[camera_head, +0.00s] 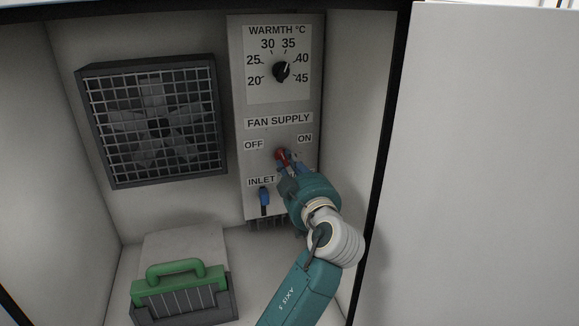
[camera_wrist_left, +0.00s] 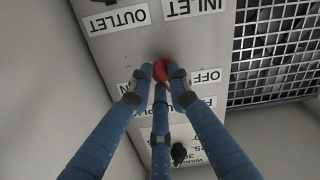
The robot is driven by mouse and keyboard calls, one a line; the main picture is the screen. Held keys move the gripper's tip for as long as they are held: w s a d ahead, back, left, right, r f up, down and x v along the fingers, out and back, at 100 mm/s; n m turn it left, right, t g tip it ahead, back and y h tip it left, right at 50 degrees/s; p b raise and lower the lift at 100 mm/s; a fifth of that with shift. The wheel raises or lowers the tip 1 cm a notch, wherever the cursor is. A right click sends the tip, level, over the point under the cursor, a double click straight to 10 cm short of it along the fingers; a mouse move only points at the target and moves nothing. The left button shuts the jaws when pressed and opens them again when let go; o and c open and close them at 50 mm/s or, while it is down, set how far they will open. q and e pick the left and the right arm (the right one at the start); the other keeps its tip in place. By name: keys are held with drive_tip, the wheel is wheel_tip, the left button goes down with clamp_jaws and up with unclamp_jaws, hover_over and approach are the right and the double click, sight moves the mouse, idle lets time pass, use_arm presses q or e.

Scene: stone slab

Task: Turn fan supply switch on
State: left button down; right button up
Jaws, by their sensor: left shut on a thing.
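The fan supply switch has a red handle (camera_head: 281,154) below the FAN SUPPLY label, between the OFF and ON labels on the grey panel (camera_head: 236,95). My left gripper (camera_head: 287,162) is at the switch, and its arm covers the panel's lower right part. In the left wrist view, which sees the panel upside down, the blue fingers (camera_wrist_left: 163,76) are closed around the red handle (camera_wrist_left: 163,63). The fingers hide much of the handle, so I cannot tell which side it points to. My right gripper is in neither view.
A black warmth dial (camera_head: 281,71) sits above the switch. A blue inlet lever (camera_head: 265,200) is just left of my gripper. A caged fan (camera_head: 155,122) is on the back wall. A green-handled block (camera_head: 180,285) stands low on the left. A white door (camera_head: 485,160) is at the right.

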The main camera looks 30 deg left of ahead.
use_arm(q)
drive_tip(key=m, duration=0.3)
drive_tip(key=shift+f, duration=0.15)
drive_tip(key=m, duration=0.2)
drive_tip(key=shift+m+p, duration=0.35)
drive_tip(key=shift+m, duration=0.05)
drive_tip(key=m+p, duration=0.1)
drive_tip(key=m, duration=0.2)
drive_tip(key=shift+s+a, duration=0.15)
drive_tip(key=shift+f+m+p, duration=0.1)
drive_tip(key=shift+m+p, duration=0.8)
drive_tip(key=shift+m, duration=0.8)
drive_tip(key=c, duration=1.6)
unclamp_jaws()
drive_tip(key=shift+c, duration=0.2)
